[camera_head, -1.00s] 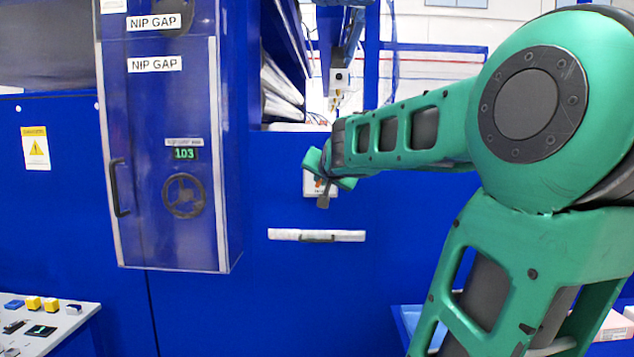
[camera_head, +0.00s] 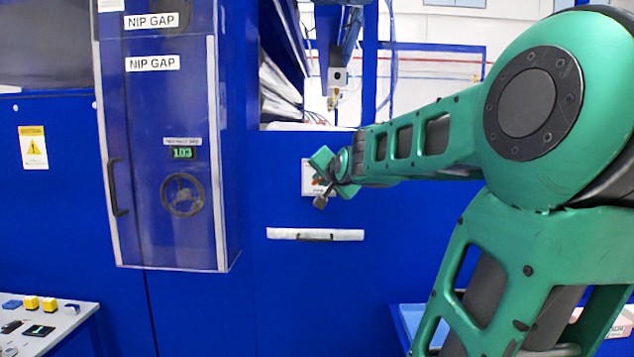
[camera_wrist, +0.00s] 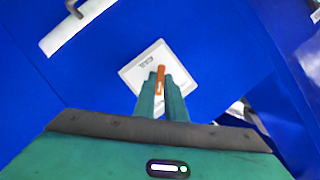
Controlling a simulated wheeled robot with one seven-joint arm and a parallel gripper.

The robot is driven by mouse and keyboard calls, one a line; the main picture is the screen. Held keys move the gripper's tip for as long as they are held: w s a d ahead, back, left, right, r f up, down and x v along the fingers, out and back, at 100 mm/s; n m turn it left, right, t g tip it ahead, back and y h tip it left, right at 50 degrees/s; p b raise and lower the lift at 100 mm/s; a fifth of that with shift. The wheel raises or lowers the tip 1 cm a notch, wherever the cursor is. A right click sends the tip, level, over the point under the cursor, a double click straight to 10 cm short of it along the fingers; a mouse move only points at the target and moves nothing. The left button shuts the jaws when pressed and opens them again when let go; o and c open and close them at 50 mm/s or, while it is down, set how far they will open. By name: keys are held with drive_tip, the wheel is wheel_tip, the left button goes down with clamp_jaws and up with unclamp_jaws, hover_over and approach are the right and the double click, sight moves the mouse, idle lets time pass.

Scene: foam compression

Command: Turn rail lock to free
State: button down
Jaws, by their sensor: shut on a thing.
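The rail lock shows in the wrist view as a small orange lever (camera_wrist: 161,74) on a white square plate (camera_wrist: 178,66) with a small dark label. My gripper (camera_wrist: 160,84) is shut on the orange lever, with one green finger on each side. The lever's tip sticks out beyond the fingers, and its lower part is hidden between them. The plate looks turned in the wrist view. In the head view, the white plate (camera_head: 306,178) is on the blue machine front, partly hidden by my gripper (camera_head: 321,182).
A white bar with a dark handle (camera_head: 315,235) is below the plate. A clear-covered cabinet (camera_head: 165,120) labelled NIP GAP, with a handwheel (camera_head: 182,195), juts out at the left. A button console (camera_head: 40,318) stands at the lower left.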

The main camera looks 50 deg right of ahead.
drive_tip(key=shift+w+a+f, duration=0.15)
drive_tip(key=shift+a+f, duration=0.05)
drive_tip(key=c, duration=1.8)
unclamp_jaws()
drive_tip(key=shift+d+r, duration=0.1)
drive_tip(key=v, duration=1)
drive_tip(key=shift+s+a+r, duration=0.1)
drive_tip(key=shift+s+a, duration=0.15)
drive_tip(key=shift+s, duration=0.05)
